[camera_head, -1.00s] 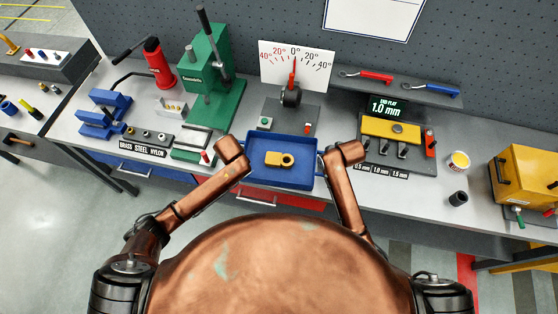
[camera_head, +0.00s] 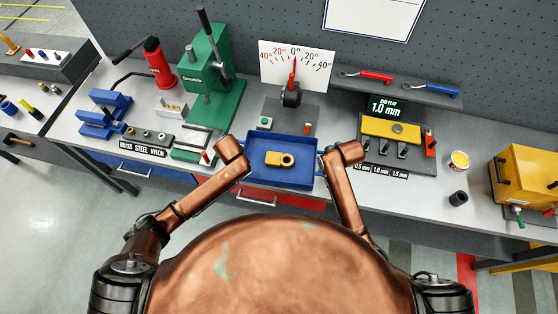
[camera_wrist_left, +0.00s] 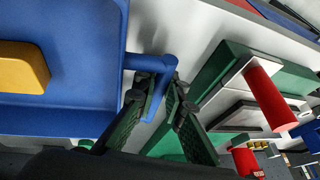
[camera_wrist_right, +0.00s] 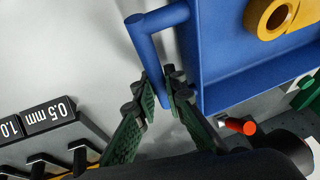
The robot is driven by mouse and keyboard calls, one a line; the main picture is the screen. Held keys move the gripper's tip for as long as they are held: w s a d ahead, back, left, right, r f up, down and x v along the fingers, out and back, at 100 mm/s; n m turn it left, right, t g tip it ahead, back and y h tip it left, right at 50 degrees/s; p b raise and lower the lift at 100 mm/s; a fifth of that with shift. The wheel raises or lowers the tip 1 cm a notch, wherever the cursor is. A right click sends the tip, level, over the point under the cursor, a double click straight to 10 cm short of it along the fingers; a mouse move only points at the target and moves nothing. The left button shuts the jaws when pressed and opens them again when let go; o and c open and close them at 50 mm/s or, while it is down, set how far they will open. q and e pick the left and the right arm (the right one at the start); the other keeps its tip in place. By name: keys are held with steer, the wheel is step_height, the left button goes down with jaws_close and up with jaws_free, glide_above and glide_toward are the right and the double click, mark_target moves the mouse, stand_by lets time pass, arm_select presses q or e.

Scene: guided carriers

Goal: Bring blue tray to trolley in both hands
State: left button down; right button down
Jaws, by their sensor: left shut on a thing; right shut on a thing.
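The blue tray (camera_head: 300,179) is at the front edge of the workbench, with a yellow part with a round hole (camera_head: 280,160) inside it. I cannot tell whether the tray rests on the bench or is just clear of it. My left gripper (camera_wrist_left: 163,88) is shut on the tray's left handle (camera_wrist_left: 150,62). My right gripper (camera_wrist_right: 163,85) is shut on its right handle (camera_wrist_right: 145,45). In the head view my forearms hide most of both grippers and handles. I cannot make out a trolley in any view.
A green press (camera_head: 215,85) and blue blocks (camera_head: 104,112) stand left of the tray. A dial stand (camera_head: 290,95) is behind it. A gauge fixture (camera_head: 395,130), a dark cup (camera_head: 458,199) and a yellow box (camera_head: 525,175) are to the right. Floor shows at lower left.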

arm_select(q)
steer(key=shift+w+r, duration=0.1)
steer(key=shift+r, duration=0.1)
arm_select(e)
steer(key=shift+w+r, duration=0.1)
steer(key=shift+r, duration=0.1)
